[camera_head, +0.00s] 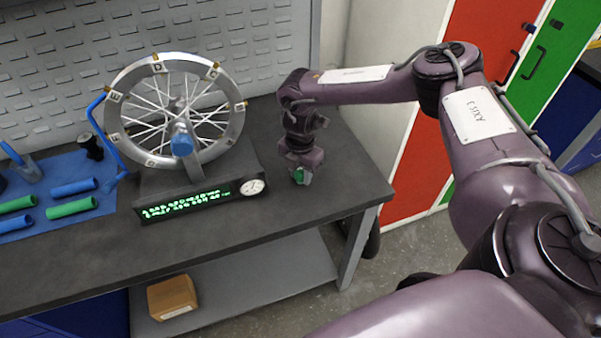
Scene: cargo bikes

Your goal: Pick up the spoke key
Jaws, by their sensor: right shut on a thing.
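My right gripper (301,174) points down over the right end of the dark workbench, to the right of the wheel stand. It is shut on a small green thing, the spoke key (299,176), which shows between the fingertips. The fingers hide most of the key, so its full shape is not clear. I cannot tell whether it touches the bench top or is just above it. My left gripper is not in view.
A spoked wheel (237,124) stands upright in a stand with a green-lit display (185,204) and a dial (252,187). A blue mat (108,167) with blue and green handles lies at left. A cardboard box (172,297) sits on the lower shelf. The bench's right end is clear.

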